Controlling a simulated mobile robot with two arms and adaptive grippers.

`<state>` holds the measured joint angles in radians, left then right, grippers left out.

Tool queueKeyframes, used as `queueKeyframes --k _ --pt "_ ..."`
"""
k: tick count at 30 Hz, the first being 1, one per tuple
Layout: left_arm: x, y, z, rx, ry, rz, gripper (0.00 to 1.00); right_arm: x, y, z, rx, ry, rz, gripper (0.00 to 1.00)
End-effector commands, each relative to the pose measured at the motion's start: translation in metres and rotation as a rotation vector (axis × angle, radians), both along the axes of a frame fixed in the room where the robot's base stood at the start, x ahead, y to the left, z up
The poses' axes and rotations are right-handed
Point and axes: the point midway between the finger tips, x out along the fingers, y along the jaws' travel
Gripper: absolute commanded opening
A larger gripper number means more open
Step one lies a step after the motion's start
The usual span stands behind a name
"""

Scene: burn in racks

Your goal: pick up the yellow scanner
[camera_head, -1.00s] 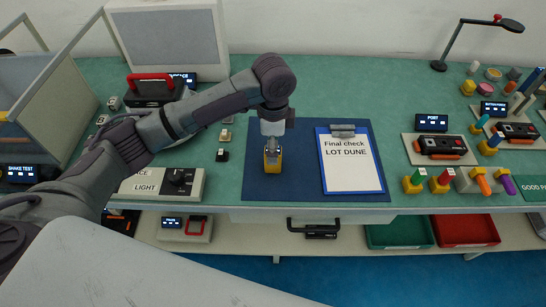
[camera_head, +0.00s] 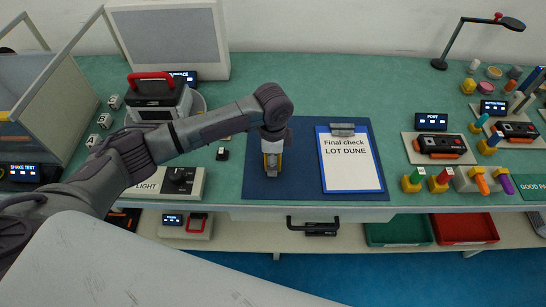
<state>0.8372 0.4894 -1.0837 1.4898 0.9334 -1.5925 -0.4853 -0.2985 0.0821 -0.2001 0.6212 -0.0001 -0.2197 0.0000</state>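The yellow scanner (camera_head: 280,160) is on the dark blue mat (camera_head: 300,188) in the middle of the bench. My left gripper (camera_head: 272,168) reaches down over it from above, with grey finger parts in front of the yellow body. The gripper and wrist hide much of the scanner. I cannot tell whether the fingers are closed on it or only around it. The scanner appears to be still at mat level. My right gripper is not in view.
A blue clipboard (camera_head: 350,160) lies right of the scanner on the mat. A PORT station (camera_head: 440,146) with a black-and-orange device is further right. The bench behind the mat is clear.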

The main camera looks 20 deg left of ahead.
Motion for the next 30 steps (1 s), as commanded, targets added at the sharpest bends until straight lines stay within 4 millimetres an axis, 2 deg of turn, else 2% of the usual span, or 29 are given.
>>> queueKeyframes --k 1,9,10,20,23,28,30 --pt "0.000 0.000 0.000 0.000 0.000 0.000 0.47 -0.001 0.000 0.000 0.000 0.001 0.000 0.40" --pt "0.000 0.000 0.001 0.000 0.000 0.000 0.03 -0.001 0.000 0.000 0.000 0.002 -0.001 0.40" --pt "0.000 0.000 0.001 -0.001 -0.001 0.000 0.00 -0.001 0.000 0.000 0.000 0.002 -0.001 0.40" --pt "0.001 0.000 0.006 0.000 -0.002 0.000 0.00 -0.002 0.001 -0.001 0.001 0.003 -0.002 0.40" --pt "0.002 0.000 0.014 -0.002 -0.005 0.000 0.00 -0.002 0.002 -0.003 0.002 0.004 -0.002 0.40" --pt "0.002 0.000 0.044 -0.002 -0.006 0.000 0.00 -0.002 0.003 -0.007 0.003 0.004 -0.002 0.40" --pt "0.015 -0.013 0.050 -0.004 -0.005 0.000 0.00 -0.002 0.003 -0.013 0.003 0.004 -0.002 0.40"
